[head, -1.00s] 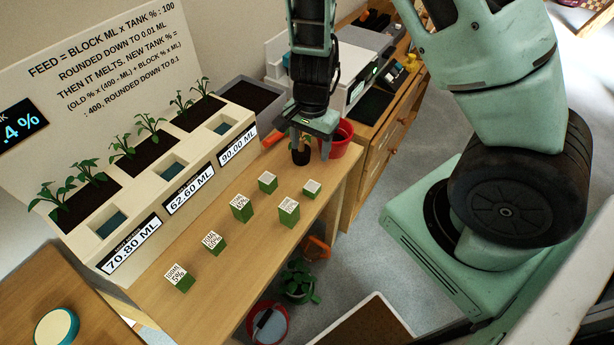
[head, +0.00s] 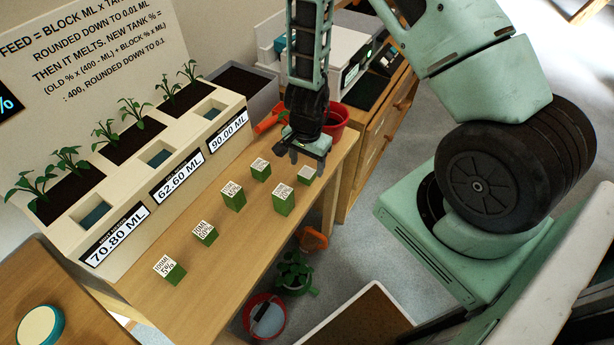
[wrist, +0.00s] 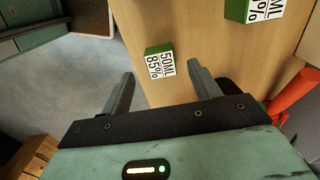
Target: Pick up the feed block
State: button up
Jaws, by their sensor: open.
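Several green feed blocks with white printed tops stand on the wooden bench. In the wrist view my gripper (wrist: 160,84) is open and empty. A block marked 50ML 85% (wrist: 160,62) lies ahead, between the lines of the two fingers and apart from both. Another block (wrist: 262,10) shows at the top right of the wrist view. In the head view other blocks are at the front right (head: 283,200), middle (head: 233,197) and near left (head: 169,270).
A cream planter (head: 150,195) with seedlings and ML labels runs along the bench's back. A red pot (head: 336,120) and an orange tool (head: 270,121) are near my gripper. The bench edge (head: 325,205) drops to the floor, where pots stand.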

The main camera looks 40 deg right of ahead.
aim_at(307, 179)
notch_tip(307, 179, down, 4)
jog(key=shift+w+d+f, duration=0.1)
jog(key=shift+f, duration=0.05)
jog(key=c, duration=1.1)
